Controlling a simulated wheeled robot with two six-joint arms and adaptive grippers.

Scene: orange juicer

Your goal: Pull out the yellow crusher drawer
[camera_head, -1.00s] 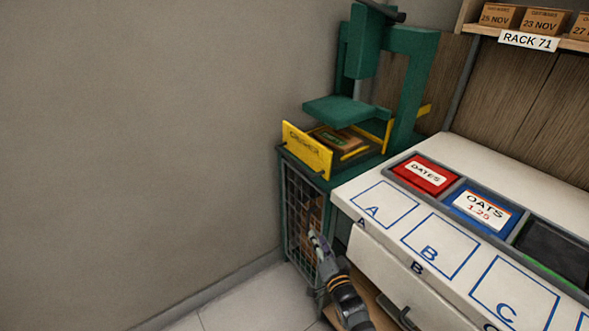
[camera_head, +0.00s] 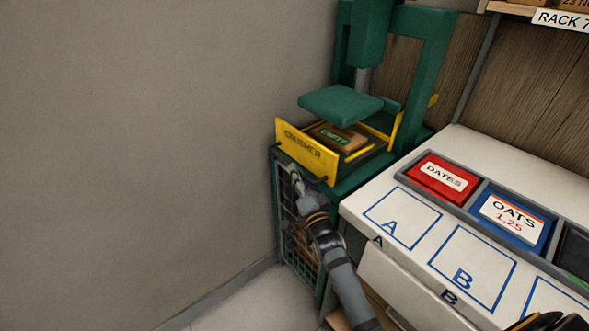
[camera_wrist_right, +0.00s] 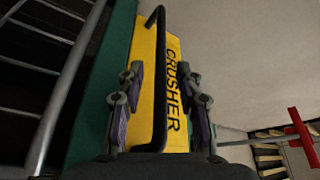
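The yellow crusher drawer (camera_head: 305,152) has a front panel marked CRUSHER and sits under the raised green press plate (camera_head: 340,103). A brown carton (camera_head: 345,137) with a green label lies inside it. In the wrist view the drawer front (camera_wrist_right: 176,60) faces me, with a black bar handle (camera_wrist_right: 158,60) running down it. My right gripper (camera_head: 293,178) is just below the drawer front in the head view. In the wrist view its two fingers (camera_wrist_right: 162,105) are open, one on each side of the handle, with gaps visible.
The green press frame (camera_head: 425,65) stands over a wire-mesh cage (camera_head: 301,240). A white counter (camera_head: 408,216) with marked squares, a red dates bin (camera_head: 440,178) and a blue oats bin (camera_head: 510,216) is close on the right. The bare wall (camera_head: 130,140) is on the left.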

